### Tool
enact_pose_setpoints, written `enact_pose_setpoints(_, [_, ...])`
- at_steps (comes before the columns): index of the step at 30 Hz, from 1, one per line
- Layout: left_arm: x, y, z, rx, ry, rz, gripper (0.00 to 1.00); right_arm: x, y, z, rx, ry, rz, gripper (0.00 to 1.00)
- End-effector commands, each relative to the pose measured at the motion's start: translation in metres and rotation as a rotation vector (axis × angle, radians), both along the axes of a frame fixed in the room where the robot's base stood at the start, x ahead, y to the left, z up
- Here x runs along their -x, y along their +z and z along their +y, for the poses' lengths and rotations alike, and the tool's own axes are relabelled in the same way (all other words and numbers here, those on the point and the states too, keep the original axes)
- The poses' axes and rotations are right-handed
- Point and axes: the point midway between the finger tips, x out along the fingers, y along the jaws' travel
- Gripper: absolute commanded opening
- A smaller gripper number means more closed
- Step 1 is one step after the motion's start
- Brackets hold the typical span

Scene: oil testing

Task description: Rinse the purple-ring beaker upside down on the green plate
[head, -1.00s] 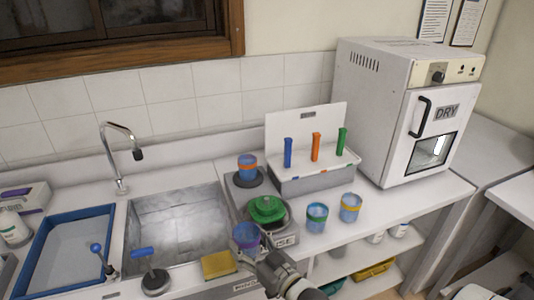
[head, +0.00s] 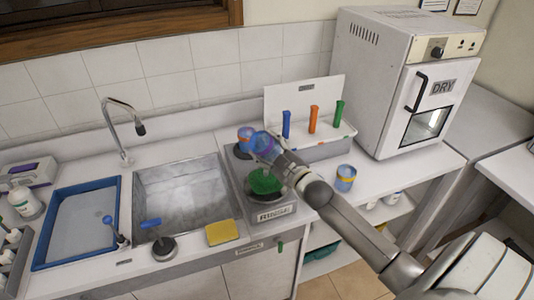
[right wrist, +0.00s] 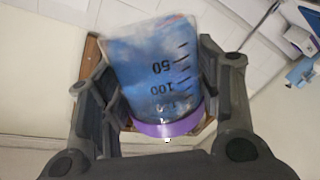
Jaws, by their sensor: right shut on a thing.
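My right gripper (head: 270,150) is shut on the purple-ring beaker (head: 262,141) and holds it tilted in the air above the back of the rinse station. In the right wrist view, the clear blue-tinted beaker (right wrist: 155,75) sits between the two fingers, its purple ring (right wrist: 168,128) toward the gripper's palm. The green plate (head: 266,183) is round and lies on the grey rinse station (head: 277,213), below and in front of the beaker; my arm partly covers the station. The left gripper is not in view.
Another beaker (head: 345,178) stands on the right counter beside my forearm. A rack with colored handles (head: 313,118) and a white dryer (head: 425,85) are behind. The sink (head: 185,195) and yellow sponge (head: 222,233) are left.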

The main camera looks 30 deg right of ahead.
Motion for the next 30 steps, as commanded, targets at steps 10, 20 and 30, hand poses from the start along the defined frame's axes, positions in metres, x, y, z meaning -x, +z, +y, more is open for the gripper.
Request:
enact_pose_setpoints(10, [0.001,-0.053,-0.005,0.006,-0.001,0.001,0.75,0.000,-0.004,-0.001,0.871,0.001,-0.015,0.33])
enact_pose_setpoints(20, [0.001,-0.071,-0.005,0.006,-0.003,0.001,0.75,0.000,0.001,0.000,1.656,-0.001,-0.026,0.33])
enact_pose_setpoints(30, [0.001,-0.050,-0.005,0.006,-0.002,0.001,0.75,0.000,0.007,0.000,2.328,0.000,-0.033,0.33])
